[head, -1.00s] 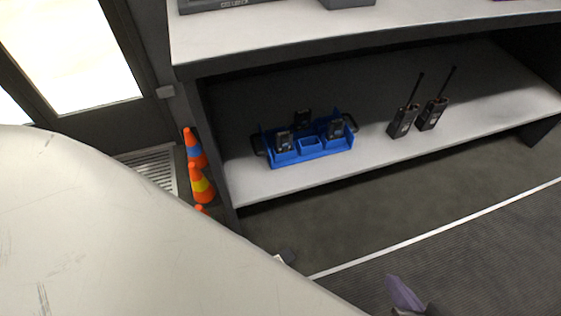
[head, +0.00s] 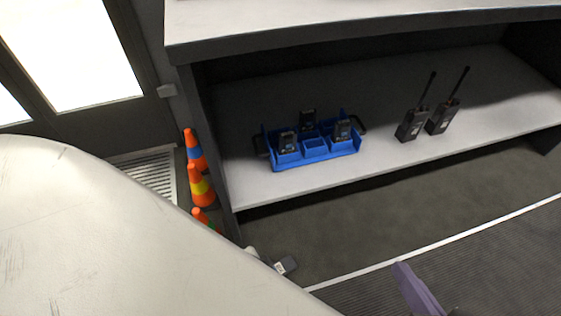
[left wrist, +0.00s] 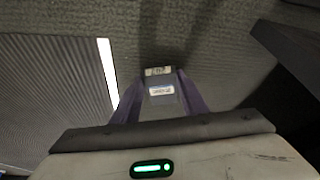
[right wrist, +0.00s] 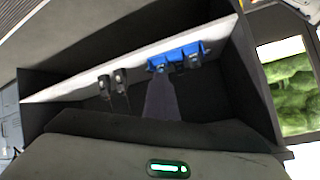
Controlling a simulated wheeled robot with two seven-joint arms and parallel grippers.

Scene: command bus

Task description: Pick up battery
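A dark grey battery (left wrist: 162,100) with pale labels sits between the two purple fingers of my left gripper (left wrist: 161,76). The fingers are shut on its sides. In the head view the battery (head: 286,266) shows beyond the edge of my pale left arm, which hides most of the left gripper. It is in front of and below the shelf, over the dark floor. My right gripper (head: 403,268) shows purple fingers at the lower right of the head view. In the right wrist view its fingers (right wrist: 160,85) are together and empty.
A blue charging tray (head: 315,157) holding several black units stands on the low shelf (head: 350,165). Two black radios (head: 412,125) (head: 443,117) stand right of it. Orange cones (head: 200,185) stand left of the shelf. The floor in front is clear.

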